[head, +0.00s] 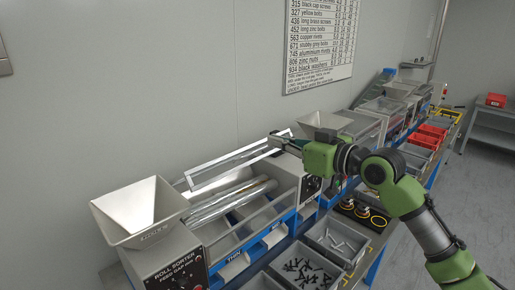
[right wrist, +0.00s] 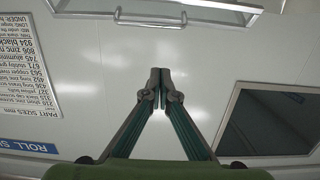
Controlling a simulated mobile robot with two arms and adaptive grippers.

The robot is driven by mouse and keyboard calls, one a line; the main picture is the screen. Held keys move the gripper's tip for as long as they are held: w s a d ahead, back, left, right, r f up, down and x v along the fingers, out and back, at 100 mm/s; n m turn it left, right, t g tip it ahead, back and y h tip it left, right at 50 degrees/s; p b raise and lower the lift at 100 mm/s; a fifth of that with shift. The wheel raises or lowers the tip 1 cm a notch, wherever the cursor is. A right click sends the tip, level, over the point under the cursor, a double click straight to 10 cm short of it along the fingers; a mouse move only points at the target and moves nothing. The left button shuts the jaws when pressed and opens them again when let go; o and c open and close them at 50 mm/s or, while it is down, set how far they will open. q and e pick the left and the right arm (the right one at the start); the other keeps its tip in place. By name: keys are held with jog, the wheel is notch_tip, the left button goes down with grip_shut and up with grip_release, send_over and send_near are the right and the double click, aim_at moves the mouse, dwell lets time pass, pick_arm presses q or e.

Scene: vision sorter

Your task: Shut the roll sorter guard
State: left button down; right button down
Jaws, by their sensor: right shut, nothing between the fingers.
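The roll sorter (head: 168,262) stands at the front left of the bench in the head view. Its guard (head: 226,167), a clear panel in a pale frame, is raised and tilted above the metal rollers (head: 232,201). My right gripper (head: 274,139) is by the guard's right end; whether it touches the frame cannot be told. In the right wrist view its fingers (right wrist: 160,73) are together and empty. A pale frame edge with a bar handle (right wrist: 150,22), apparently the guard's, lies beyond the fingertips there. My left gripper is not in view.
A metal hopper (head: 140,207) tops the sorter's left end. Grey bins of small parts (head: 307,270) stand in front. More machines and red bins (head: 427,137) line the bench to the right. A wall chart (head: 320,45) hangs behind.

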jog(key=p+x, duration=0.2)
jog(key=x, duration=0.3)
jog(key=p+x, duration=0.2)
jog(key=x, duration=0.2)
jog(key=shift+w+a+r, duration=0.15)
jog(key=shift+w+a, duration=0.1)
jog(key=shift+a, duration=0.05)
jog(key=f, duration=0.1)
jog(key=f+p, duration=0.1)
jog(key=s+d+f+p, duration=0.1)
jog(key=f, duration=0.1)
jog(key=shift+d, duration=0.1)
